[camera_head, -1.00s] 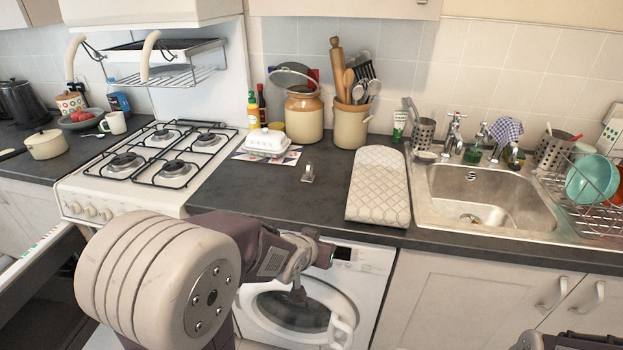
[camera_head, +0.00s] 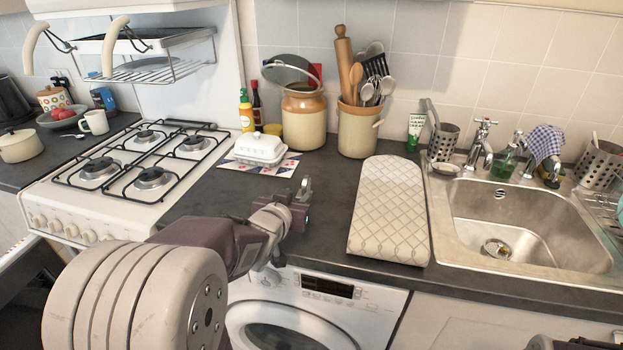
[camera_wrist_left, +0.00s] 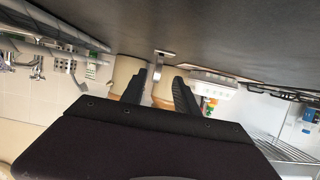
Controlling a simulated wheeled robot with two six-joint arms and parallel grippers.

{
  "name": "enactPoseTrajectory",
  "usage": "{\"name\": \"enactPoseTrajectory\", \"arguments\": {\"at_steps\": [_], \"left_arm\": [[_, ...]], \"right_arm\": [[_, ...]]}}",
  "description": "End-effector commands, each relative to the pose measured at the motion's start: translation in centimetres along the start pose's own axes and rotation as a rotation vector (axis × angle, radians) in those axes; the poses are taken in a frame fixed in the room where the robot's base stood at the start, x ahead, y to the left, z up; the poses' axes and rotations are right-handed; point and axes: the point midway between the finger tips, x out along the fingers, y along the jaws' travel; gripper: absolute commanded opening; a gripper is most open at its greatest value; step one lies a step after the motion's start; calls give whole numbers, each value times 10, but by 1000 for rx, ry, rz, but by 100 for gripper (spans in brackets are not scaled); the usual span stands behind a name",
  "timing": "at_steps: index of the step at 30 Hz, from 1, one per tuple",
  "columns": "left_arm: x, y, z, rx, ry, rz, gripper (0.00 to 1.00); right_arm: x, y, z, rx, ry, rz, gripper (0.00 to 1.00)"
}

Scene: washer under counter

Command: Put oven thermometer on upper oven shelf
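The oven thermometer (camera_head: 305,187) is a small silver object standing on the dark counter, right of the butter dish. It also shows in the left wrist view (camera_wrist_left: 162,62), between my finger tips and partly in line with them. My left gripper (camera_head: 297,212) is just in front of it at the counter's front part; in the left wrist view (camera_wrist_left: 160,84) its two dark fingers are apart with nothing clamped. I cannot tell whether they touch it. The oven is under the hob (camera_head: 145,165) at left; its shelves are hidden. A dark bit of my right arm shows at the bottom right edge.
A white butter dish (camera_head: 259,147) sits on a patterned mat, left of the thermometer. Utensil crock (camera_head: 357,130) and jar (camera_head: 304,118) stand behind. A quilted pad (camera_head: 388,210) lies at right, before the sink (camera_head: 520,222). The washer (camera_head: 318,305) is under the counter.

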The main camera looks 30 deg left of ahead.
Motion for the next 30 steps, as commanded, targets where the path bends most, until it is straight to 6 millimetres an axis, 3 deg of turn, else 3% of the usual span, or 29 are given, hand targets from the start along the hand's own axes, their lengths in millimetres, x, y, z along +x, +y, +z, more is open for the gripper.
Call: {"name": "enactPoseTrajectory", "arguments": {"at_steps": [5,10,14,22,30], "left_arm": [[2,1,-2,0,-3,3,37],[18,1,-6,-2,-9,2,37],[32,1,-3,0,-6,2,37],[44,1,-1,1,-1,1,37],[88,4,-6,1,-2,1,37]], "right_arm": [[-6,0,-1,0,0,0,33],[-34,-1,-3,0,0,0,33],[-42,-1,-4,0,0,0,33],[-43,-1,-4,0,0,0,33],[-42,-1,-4,0,0,0,33]]}}
